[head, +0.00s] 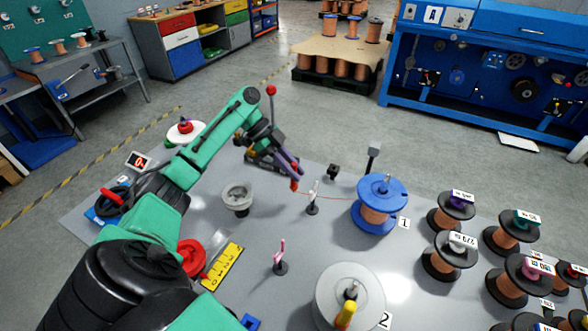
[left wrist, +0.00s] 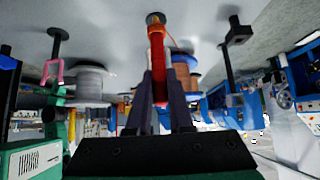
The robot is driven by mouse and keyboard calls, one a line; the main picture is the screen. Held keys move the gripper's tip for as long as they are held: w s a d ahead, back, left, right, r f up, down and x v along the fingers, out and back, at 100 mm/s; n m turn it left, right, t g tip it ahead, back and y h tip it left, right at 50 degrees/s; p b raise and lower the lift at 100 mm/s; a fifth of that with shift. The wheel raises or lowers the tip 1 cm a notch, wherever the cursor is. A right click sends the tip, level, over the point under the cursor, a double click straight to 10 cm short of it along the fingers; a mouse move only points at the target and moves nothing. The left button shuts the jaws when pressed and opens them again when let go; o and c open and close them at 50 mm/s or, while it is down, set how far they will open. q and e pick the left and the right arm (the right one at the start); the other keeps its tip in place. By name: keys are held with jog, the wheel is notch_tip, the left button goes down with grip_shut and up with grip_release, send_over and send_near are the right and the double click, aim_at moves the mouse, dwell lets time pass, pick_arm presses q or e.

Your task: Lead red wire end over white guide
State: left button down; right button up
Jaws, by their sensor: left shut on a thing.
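The white guide (head: 314,196) stands upright on a small dark base on the grey table. My left gripper (head: 295,182) is just left of its top, shut on the red wire end (left wrist: 157,65), which shows as a red piece between the fingers in the left wrist view. The thin red wire (head: 335,198) runs from the gripper past the guide to the blue-flanged copper spool (head: 381,188), marked 1. I cannot tell whether the wire touches the guide or lies over it. My right gripper is not in view.
A pink guide (head: 281,256) stands nearer, beside a grey spool (head: 336,296) marked 2. A grey cup-like part (head: 237,197) is left of the guides. A dark post (head: 373,157) stands behind the blue spool. Several black-flanged spools (head: 450,255) are at right.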

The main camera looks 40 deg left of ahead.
pick_arm(q)
notch_tip(320, 180, up, 11)
jog(key=p, duration=0.9)
jog(key=shift+f, duration=0.15)
jog(key=shift+s+p, duration=0.35)
jog(key=shift+p, duration=0.2)
jog(key=s, duration=0.1)
jog(key=s+p, duration=0.1)
jog(key=shift+s+d+p, duration=0.3)
jog(key=shift+f, duration=0.1)
